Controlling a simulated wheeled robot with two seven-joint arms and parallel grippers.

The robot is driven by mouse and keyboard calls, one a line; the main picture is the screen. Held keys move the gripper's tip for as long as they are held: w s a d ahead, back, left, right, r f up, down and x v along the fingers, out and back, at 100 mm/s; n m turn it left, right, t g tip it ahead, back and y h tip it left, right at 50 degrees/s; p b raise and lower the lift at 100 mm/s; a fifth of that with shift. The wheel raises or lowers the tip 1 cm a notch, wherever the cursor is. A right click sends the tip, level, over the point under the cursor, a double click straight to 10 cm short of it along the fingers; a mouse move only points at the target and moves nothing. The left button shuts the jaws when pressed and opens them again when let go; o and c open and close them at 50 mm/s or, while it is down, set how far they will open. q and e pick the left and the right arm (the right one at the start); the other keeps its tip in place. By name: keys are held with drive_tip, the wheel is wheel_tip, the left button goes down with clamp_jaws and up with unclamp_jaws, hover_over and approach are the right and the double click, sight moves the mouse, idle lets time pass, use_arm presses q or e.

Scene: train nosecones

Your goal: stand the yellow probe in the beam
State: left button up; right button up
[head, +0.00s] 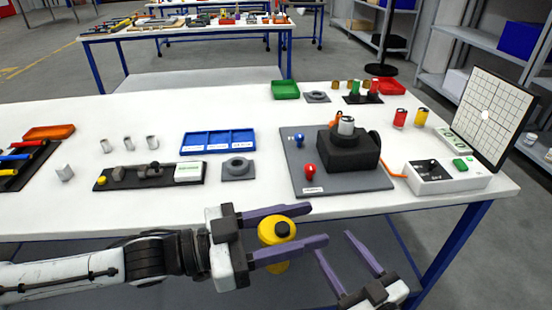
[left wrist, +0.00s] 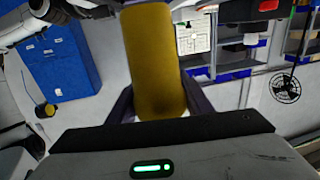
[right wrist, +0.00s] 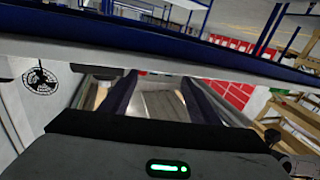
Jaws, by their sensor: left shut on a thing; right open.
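The yellow probe (head: 277,232), a cylinder with a dark knob on top, is between the fingers of my left gripper (head: 317,225), which is shut on it in front of the table's near edge. It fills the middle of the left wrist view (left wrist: 155,65). My right gripper (head: 333,243) is open and empty, just right of and lower than the left one. A black block device (head: 350,152) with a metal cylinder on top stands on a grey plate (head: 300,165). A white grid screen (head: 482,105) shows a bright spot. No beam line is visible.
A white control box (head: 430,183) stands before the screen. A red cylinder (head: 400,118) and a yellow one (head: 421,117) stand behind it. The table's near edge lies beyond both grippers.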

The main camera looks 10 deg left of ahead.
drive_tip(key=w+a+r+n+g+y, duration=0.2)
drive_tip(key=r+n+y, duration=0.25)
drive_tip(key=r, duration=0.25)
drive_tip(key=w+a+r+n+g+y, duration=0.2)
drive_tip(key=r+n+y, duration=0.25)
drive_tip(key=r, duration=0.25)
wheel_tip(320, 180, up, 15)
drive_tip(key=n+g+h, duration=1.1)
drive_tip(key=n+h, duration=0.8)
drive_tip(key=n, duration=0.6)
hover_over(276, 224)
drive_tip(key=f, duration=1.1)
drive_tip(key=shift+w+f, duration=0.2)
drive_tip(key=shift+f, duration=0.15)
